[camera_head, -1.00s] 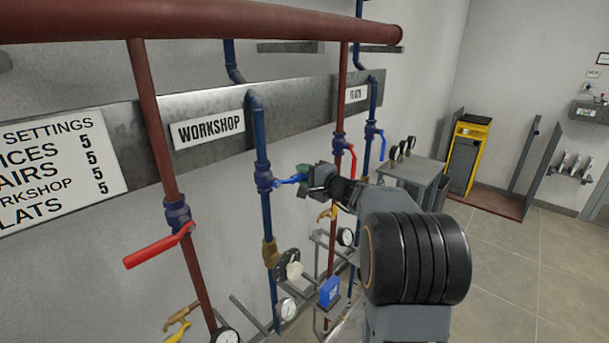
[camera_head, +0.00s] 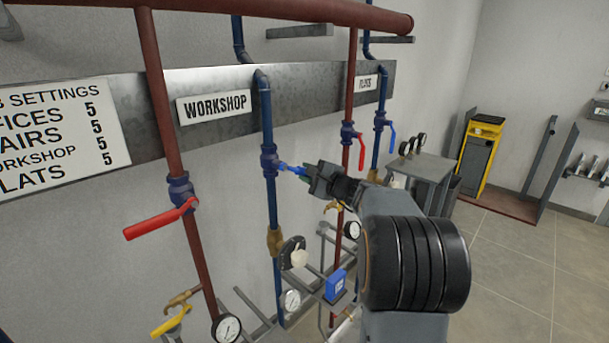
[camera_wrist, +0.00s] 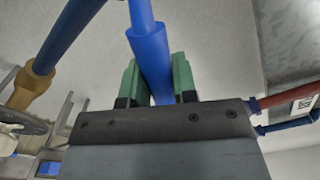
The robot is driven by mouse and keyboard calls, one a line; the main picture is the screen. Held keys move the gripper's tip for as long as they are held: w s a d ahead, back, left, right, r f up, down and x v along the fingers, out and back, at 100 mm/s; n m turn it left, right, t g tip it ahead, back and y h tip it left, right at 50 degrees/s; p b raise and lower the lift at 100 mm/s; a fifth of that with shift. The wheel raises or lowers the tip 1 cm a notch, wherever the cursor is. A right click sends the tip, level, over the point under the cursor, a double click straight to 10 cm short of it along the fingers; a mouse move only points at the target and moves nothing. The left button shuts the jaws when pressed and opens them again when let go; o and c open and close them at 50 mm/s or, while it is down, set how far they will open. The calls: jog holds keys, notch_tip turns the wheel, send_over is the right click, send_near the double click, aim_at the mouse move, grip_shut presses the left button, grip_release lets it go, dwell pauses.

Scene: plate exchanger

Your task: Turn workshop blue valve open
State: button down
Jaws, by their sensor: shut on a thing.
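The workshop blue valve (camera_head: 269,160) sits on the blue vertical pipe (camera_head: 272,205) beneath the WORKSHOP sign (camera_head: 214,106). Its blue handle (camera_head: 291,169) sticks out to the right of the pipe, slightly downward. My gripper (camera_head: 310,175) is at the outer end of this handle. In the wrist view, the handle (camera_wrist: 149,50) runs down between the two green fingers of my gripper (camera_wrist: 157,85), which is shut on it. The handle's outer end is hidden by the gripper body.
A red-handled valve (camera_head: 172,212) is on the red pipe to the left. Another red handle (camera_head: 361,152) and a blue handle (camera_head: 392,138) are to the right, behind my arm. Gauges (camera_head: 227,328) and a blue box (camera_head: 335,285) lie below.

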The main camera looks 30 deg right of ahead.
jog(key=shift+s+a+f+m+b, duration=0.5)
jog(key=shift+a+f+m, duration=0.55)
jog(key=shift+m, duration=1.05)
jog(key=shift+s+a+f+m+b, duration=0.55)
jog(key=shift+a+m, duration=0.85)
jog(key=shift+m, duration=0.7)
jog(key=shift+s+a+f+m+b, duration=0.35)
jog(key=shift+a+f+m, duration=0.75)
jog(key=shift+m, duration=1)
jog(key=shift+a+r, duration=0.2)
jog(key=c, duration=0.9)
grip_release()
jog(key=v, duration=1.3)
jog(key=shift+s+b, duration=0.35)
jog(key=shift+b, duration=0.1)
jog(key=shift+d+r, duration=0.1)
